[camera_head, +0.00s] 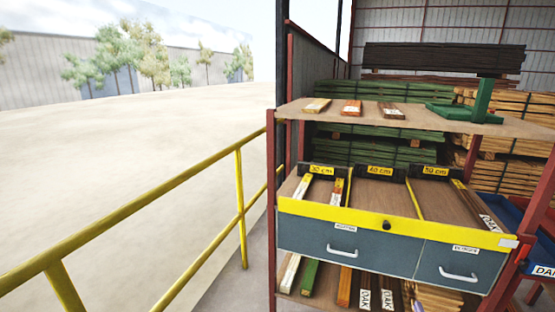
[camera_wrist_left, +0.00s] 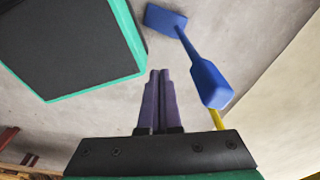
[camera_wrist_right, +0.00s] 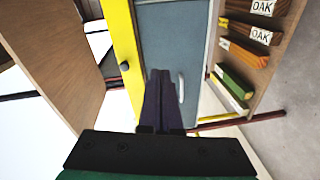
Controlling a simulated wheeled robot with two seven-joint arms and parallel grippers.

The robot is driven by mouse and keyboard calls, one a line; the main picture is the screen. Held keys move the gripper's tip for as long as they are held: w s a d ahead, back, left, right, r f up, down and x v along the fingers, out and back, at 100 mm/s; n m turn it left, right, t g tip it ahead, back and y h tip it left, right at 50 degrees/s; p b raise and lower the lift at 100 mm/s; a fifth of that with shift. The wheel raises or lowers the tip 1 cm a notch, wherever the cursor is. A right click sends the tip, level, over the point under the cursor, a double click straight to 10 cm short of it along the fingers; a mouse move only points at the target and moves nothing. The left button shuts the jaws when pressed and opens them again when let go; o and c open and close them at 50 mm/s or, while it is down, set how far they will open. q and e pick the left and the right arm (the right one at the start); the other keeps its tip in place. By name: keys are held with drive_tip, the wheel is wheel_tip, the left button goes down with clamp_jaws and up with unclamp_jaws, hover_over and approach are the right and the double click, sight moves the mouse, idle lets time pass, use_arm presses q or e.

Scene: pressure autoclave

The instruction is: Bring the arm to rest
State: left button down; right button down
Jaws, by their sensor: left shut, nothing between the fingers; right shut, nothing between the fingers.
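My right gripper (camera_wrist_right: 160,73) shows in the right wrist view with its two dark fingers together and nothing between them. Behind its fingertips is the grey drawer front (camera_wrist_right: 160,30) of the rack, which also shows in the head view (camera_head: 345,249). I cannot tell whether the fingers touch it. My left gripper (camera_wrist_left: 160,73) shows in the left wrist view, also shut and empty, with pale floor behind it. I cannot make out either gripper clearly in the head view.
The rack has a wooden top shelf (camera_head: 430,122), a yellow-fronted divided tray (camera_head: 300,208) and lower boards. A yellow railing (camera_head: 150,210) runs at left. In the left wrist view are a green-edged dark panel (camera_wrist_left: 70,45) and a blue object (camera_wrist_left: 208,82).

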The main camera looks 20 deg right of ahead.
drive_tip(key=s+a+f+m+g+y, duration=0.25)
drive_tip(key=a+f, duration=0.45)
drive_tip(key=f, duration=0.4)
drive_tip(key=s+a+f+m+g+y, duration=0.1)
drive_tip(key=s+a+f+g+y, duration=0.25)
drive_tip(key=a+f, duration=0.6)
drive_tip(key=s+a+f+m+g+y, duration=0.1)
drive_tip(key=s+a+f+g, duration=0.1)
drive_tip(key=s+f, duration=0.3)
drive_tip(key=s+a+f+m+g+y, duration=0.1)
drive_tip(key=s+a+f+g, duration=0.2)
drive_tip(key=s, duration=0.9)
drive_tip(key=s+a+f+m+g, duration=0.1)
drive_tip(key=s+a+f+g, duration=0.1)
drive_tip(key=s+a+f, duration=0.3)
drive_tip(key=s+f, duration=0.2)
drive_tip(key=s, duration=0.2)
drive_tip(key=shift+a+f+m+g+y, duration=0.15)
drive_tip(key=shift+a+m+g+y, duration=0.15)
drive_tip(key=shift+m+y, duration=0.1)
drive_tip(key=shift+s+d, duration=0.1)
drive_tip(key=shift+d, duration=0.05)
